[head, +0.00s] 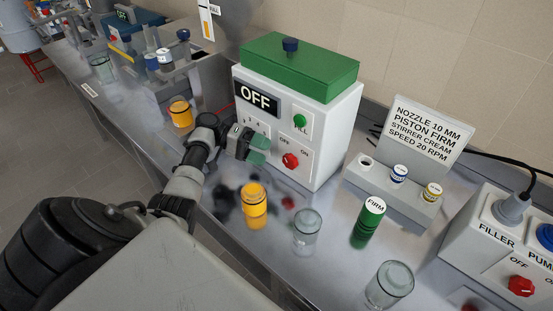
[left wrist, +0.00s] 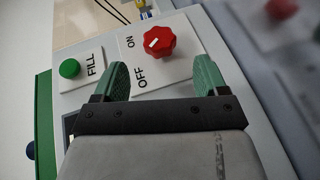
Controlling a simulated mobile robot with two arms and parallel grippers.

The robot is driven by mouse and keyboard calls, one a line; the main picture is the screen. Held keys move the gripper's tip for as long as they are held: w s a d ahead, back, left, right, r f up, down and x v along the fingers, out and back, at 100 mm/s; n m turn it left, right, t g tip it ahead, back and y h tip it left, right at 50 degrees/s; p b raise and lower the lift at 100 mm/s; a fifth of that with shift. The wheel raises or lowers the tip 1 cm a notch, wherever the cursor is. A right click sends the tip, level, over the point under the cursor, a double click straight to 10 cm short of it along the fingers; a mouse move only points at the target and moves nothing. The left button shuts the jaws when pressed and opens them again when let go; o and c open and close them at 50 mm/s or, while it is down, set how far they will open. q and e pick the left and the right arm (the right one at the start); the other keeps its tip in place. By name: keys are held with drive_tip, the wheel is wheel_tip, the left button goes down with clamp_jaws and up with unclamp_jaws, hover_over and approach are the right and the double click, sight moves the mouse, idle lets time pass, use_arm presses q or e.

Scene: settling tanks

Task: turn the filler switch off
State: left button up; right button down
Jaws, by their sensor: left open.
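The white machine (head: 337,125) with a green top has a display reading OFF, a green FILL button (head: 299,121) and a red rotary switch (head: 290,160) marked OFF and ON. In the left wrist view the red switch (left wrist: 160,41) lies ahead, beyond the fingertips; its white mark is on the side of the labels, but I cannot tell which one it points at. My left gripper (head: 254,146) is open in front of the panel, left of the switch, its green fingers (left wrist: 160,70) apart and empty. My right gripper is not in view.
A box labelled FILLER and PUMP (head: 487,252) with another red switch (head: 521,286) stands at the right. On the bench are an orange jar (head: 254,207), glass jars (head: 307,232), a green FIRM cylinder (head: 369,221) and a sign stand (head: 420,133). Another orange jar (head: 181,114) stands behind my arm.

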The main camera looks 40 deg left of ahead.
use_arm(q)
drive_tip(key=v, duration=0.3)
drive_tip(key=shift+a+r+b, duration=0.1)
drive_tip(key=shift+a+b, duration=0.15)
drive_tip(key=shift+b, duration=0.15)
drive_tip(key=shift+s, duration=0.15)
